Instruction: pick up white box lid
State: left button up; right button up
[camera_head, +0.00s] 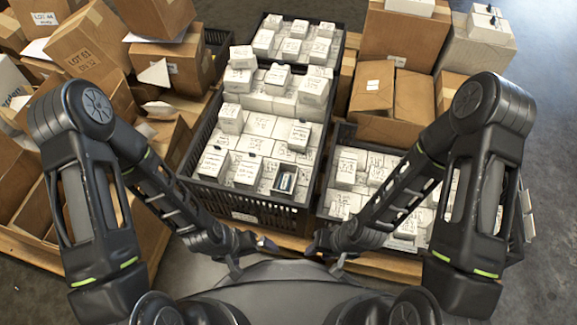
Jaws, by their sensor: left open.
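Many small white boxes (261,124) with dark handwriting fill a black crate in the middle of the view. One box (285,180) near the crate's front right corner shows a dark inside and looks open. I cannot tell which white piece is its lid. My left gripper (252,257) is open and empty, low in front of the crate's front wall. My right gripper (325,254) is just to its right, also in front of the crates; its fingers are small and dark, so its opening is unclear. Neither gripper touches a white box.
The black crate (243,204) stands on a wooden pallet (375,262). Another black crate (344,130) with white boxes is at the right, partly behind my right arm. Brown cartons (88,45) are piled at the left and more cartons (398,36) stand at the back right.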

aim_at(298, 135)
jog(key=j+z, duration=0.1)
jog(key=z, duration=0.35)
jog(key=k+z, duration=0.15)
jog(key=z, duration=0.3)
jog(key=k+j+z, duration=0.1)
jog(key=z, duration=0.35)
jog(key=k+z, duration=0.1)
jog(key=z, duration=0.35)
